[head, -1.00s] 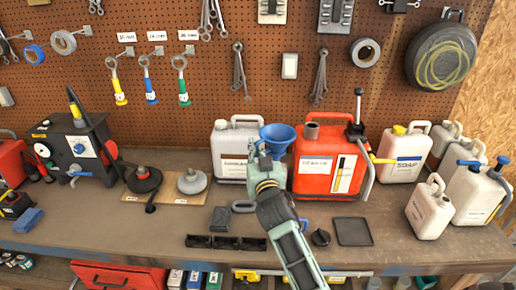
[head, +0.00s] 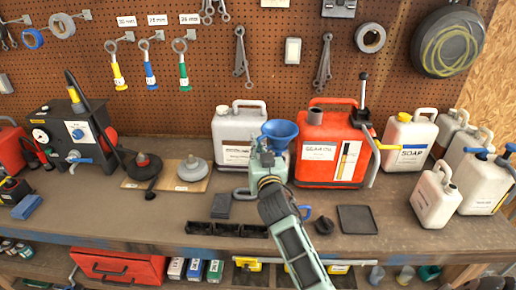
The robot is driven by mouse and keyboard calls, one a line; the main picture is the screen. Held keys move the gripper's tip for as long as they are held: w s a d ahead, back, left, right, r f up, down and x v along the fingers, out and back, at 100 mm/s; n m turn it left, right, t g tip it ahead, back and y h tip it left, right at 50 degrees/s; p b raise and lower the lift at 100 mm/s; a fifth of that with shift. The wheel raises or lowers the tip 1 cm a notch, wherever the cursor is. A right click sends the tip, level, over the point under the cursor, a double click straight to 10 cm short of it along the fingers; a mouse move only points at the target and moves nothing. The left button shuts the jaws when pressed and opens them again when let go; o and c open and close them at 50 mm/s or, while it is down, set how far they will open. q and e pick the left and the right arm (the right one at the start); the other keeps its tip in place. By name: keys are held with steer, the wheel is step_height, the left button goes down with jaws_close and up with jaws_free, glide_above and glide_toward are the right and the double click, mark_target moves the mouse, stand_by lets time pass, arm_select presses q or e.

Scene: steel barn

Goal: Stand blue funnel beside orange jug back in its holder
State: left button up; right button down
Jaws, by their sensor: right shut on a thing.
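The blue funnel (head: 280,131) is upright, wide mouth up, just left of the orange jug (head: 331,147) in the head view. My right gripper (head: 266,153) reaches in from the front and is shut at the funnel, below its rim on the left. The gripper hides most of the funnel's lower part. A pale green shape (head: 281,166) shows under the rim; I cannot tell whether it is part of the holder. The holder is not clearly visible, nor is whether the funnel's stem sits in it. My left gripper is not in view.
A white-grey jug (head: 239,137) stands close behind on the left. A black open tray (head: 226,229) and a dark flat square (head: 357,219) lie in front. White jugs, including a soap jug (head: 408,146), stand at right. Bare bench (head: 160,216) lies at front left.

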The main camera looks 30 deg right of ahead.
steer(key=shift+f+b, duration=1.8)
steer(key=shift+f, duration=0.55)
steer(key=c, duration=1.8)
jaws_free()
steer(key=shift+o, duration=0.2)
steer(key=shift+s, duration=0.1)
steer(key=v, duration=1.1)
steer(key=shift+s, duration=0.35)
steer(key=shift+a, duration=0.15)
